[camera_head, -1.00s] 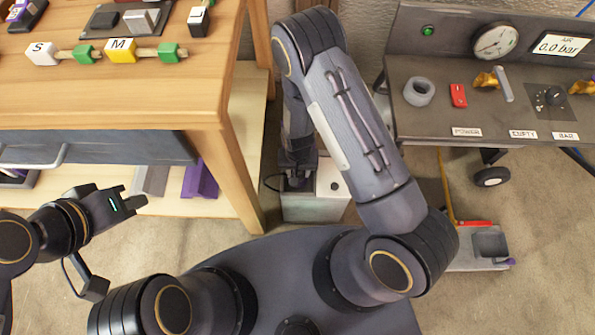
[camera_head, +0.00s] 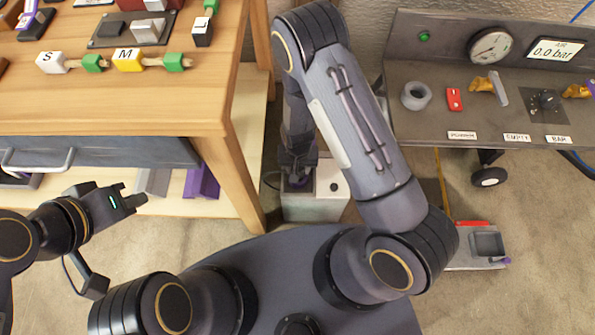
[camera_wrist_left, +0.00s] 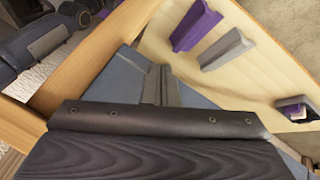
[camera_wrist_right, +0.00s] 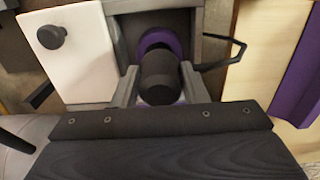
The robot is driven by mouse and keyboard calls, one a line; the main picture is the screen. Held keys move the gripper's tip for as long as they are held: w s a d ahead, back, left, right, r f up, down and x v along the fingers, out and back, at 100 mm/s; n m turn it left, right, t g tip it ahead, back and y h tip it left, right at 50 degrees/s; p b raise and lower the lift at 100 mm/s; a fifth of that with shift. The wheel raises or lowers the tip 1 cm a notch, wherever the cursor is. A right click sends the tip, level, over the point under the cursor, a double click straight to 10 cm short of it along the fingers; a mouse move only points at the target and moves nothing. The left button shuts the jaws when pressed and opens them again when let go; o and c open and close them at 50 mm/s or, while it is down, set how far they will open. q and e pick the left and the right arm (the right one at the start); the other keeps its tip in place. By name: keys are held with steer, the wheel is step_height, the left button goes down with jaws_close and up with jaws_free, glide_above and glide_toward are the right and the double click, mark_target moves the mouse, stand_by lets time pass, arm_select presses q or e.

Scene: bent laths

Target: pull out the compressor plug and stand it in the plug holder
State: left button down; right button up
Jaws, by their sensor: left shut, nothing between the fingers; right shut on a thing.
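A dark cylindrical plug (camera_wrist_right: 160,82) shows in the right wrist view, with a purple ring (camera_wrist_right: 163,42) just behind it. It is in front of the grey recess of a small box (camera_head: 316,207) that stands on the floor below my right arm. I cannot tell how deep it sits. My right gripper (camera_wrist_right: 158,90) is shut on the plug, one finger on each side. A black cable (camera_wrist_right: 215,62) loops to the right of it. My left gripper (camera_head: 138,200) is shut and empty beside the workbench, away from the box. I cannot make out the plug holder for certain.
The box has a white face with a black knob (camera_wrist_right: 51,37). The wooden workbench (camera_head: 150,110) with its lower shelf is close on the left. The compressor panel (camera_head: 440,125) is on the right. A grey tray (camera_head: 489,243) lies low at the right.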

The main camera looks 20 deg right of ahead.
steer(key=shift+r+p, duration=0.95)
steer(key=shift+r, duration=0.55)
